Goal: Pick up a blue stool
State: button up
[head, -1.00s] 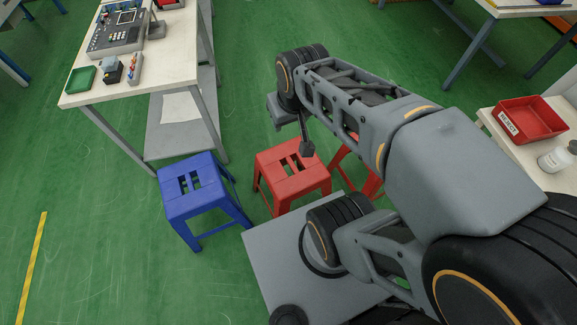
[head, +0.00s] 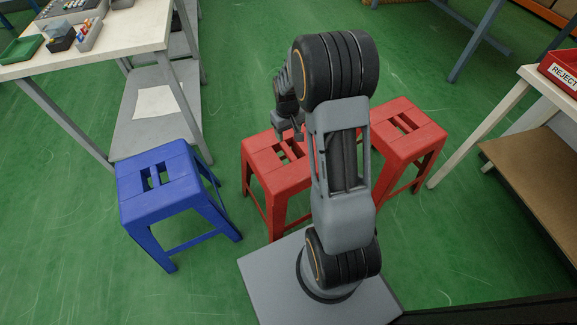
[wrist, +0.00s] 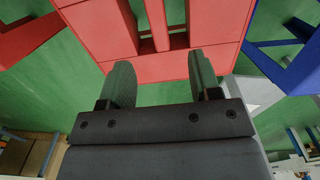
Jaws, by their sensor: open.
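The blue stool (head: 160,182) stands upright on the green floor at the left in the head view, with two slots in its seat. Part of it shows at the upper right of the wrist view (wrist: 290,68). My gripper (head: 290,132) is over the seat of a red stool (head: 272,170), to the right of the blue stool. In the wrist view my gripper (wrist: 160,82) has its two fingers apart with nothing between them, and the red stool's slotted seat (wrist: 160,65) lies just beyond the fingertips. The head view does not clearly show the finger gap.
A second red stool (head: 405,140) stands behind my arm at the right. A workbench (head: 120,42) with trays and a lower shelf stands behind the blue stool. A table with a red reject bin (head: 562,70) is at the right. Green floor (head: 60,230) is free at the left.

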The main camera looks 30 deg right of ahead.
aim_at(289, 150)
notch_tip(289, 150, down, 9)
jog(key=b, duration=0.2)
jog(key=shift+r+b, duration=0.15)
jog(key=shift+b, duration=0.15)
jog(key=shift+w+d+f+b, duration=0.1)
jog(key=shift+f+b, duration=0.65)
jog(key=shift+f, duration=0.55)
jog(key=shift+d+f+b, duration=0.1)
jog(key=shift+f+b, duration=0.6)
jog(key=shift+f, duration=0.55)
grip_shut()
jog(key=shift+r, duration=0.1)
